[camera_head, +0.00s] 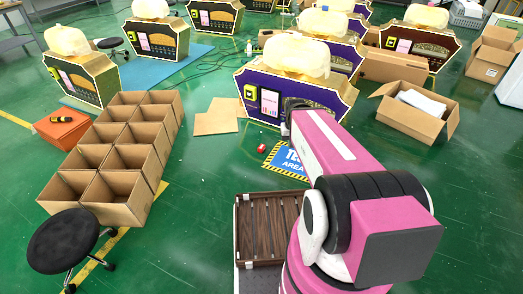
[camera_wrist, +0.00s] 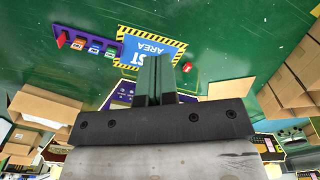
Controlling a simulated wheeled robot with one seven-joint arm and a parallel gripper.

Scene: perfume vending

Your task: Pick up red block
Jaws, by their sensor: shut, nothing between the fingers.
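The small red block (camera_head: 262,148) lies on the green floor in front of the nearest purple vending machine, beside the blue test-area mat (camera_head: 288,160). In the wrist view the red block (camera_wrist: 187,67) is on the floor just right of the yellow-black striped edge of the mat (camera_wrist: 135,47). My gripper (camera_wrist: 153,62) is shut and empty, its fingertips over the mat, left of the block and apart from it. In the head view my gripper (camera_head: 289,105) is small and dark at the arm's far end, in front of the vending machine.
The purple vending machine (camera_head: 308,88) stands just behind the block. Open cardboard boxes (camera_head: 118,190) stand in rows at the left, with flat cardboard (camera_head: 215,120) nearby. A wooden-slat tray (camera_head: 258,225) is near my base. Floor left of the block is clear.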

